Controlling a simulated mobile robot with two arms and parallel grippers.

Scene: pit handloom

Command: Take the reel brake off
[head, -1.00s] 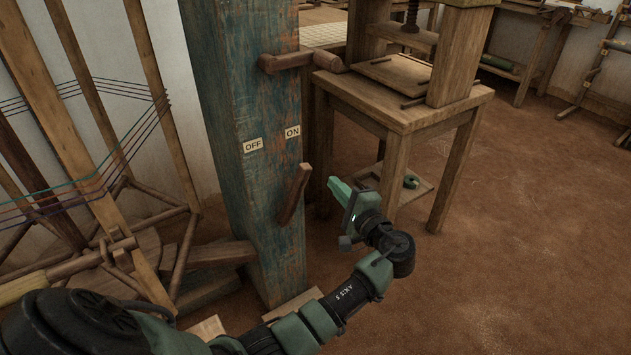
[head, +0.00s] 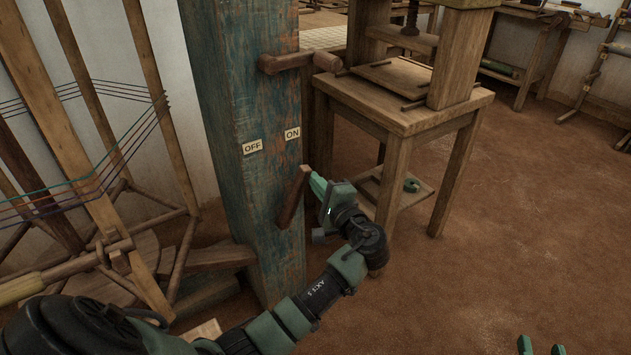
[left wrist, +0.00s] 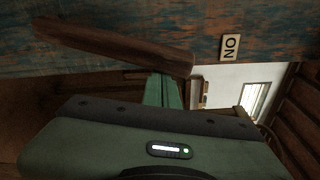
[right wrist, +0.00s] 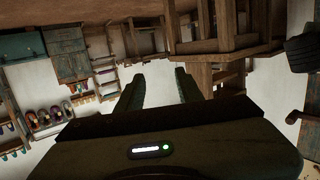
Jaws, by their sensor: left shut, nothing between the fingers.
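The reel brake lever (head: 291,200) is a dark wooden handle on the blue-green post (head: 245,100). Its upper end leans right, below the ON label (head: 293,133); the OFF label (head: 252,146) is to the left. My left gripper (head: 316,184) is shut and empty, its fingertips beside the right side of the lever's upper end. In the left wrist view the lever (left wrist: 115,45) lies just beyond the shut fingers (left wrist: 163,90); I cannot tell whether they touch. My right gripper (head: 540,347) shows at the bottom right edge, and its fingers (right wrist: 158,88) stand apart, empty.
A wooden peg (head: 288,61) juts from the post above the labels. A wooden stand with a screw press (head: 400,112) is right of the post. A reel frame with coloured threads (head: 95,170) is at the left. Bare floor (head: 520,220) lies at the right.

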